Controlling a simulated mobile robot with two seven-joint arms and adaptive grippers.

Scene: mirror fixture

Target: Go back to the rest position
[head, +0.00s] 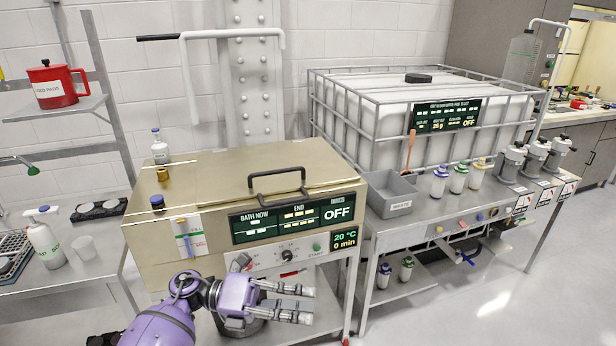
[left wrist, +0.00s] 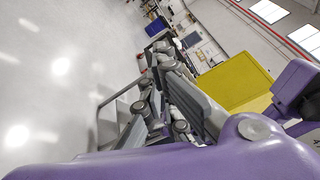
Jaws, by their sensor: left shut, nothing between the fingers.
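My left gripper (head: 283,301) is in front of the lower front of the brass-coloured bath machine (head: 160,262), with its fingers pointing right. It is shut and holds nothing. In the left wrist view my left gripper (left wrist: 165,75) points up the picture, away from the purple wrist. I cannot tell from the head view whether the fingers touch the machine. The machine's lid is down, with a dark handle (head: 277,185) on top, and its panel reads OFF. My right gripper is not in view.
A steel bench (head: 375,225) with a grey bin (head: 392,193) and several bottles stands right of the machine. A caged white tank (head: 385,110) is behind it. A left bench (head: 50,285) holds a spray bottle (head: 46,240). Open floor (head: 500,300) lies at the lower right.

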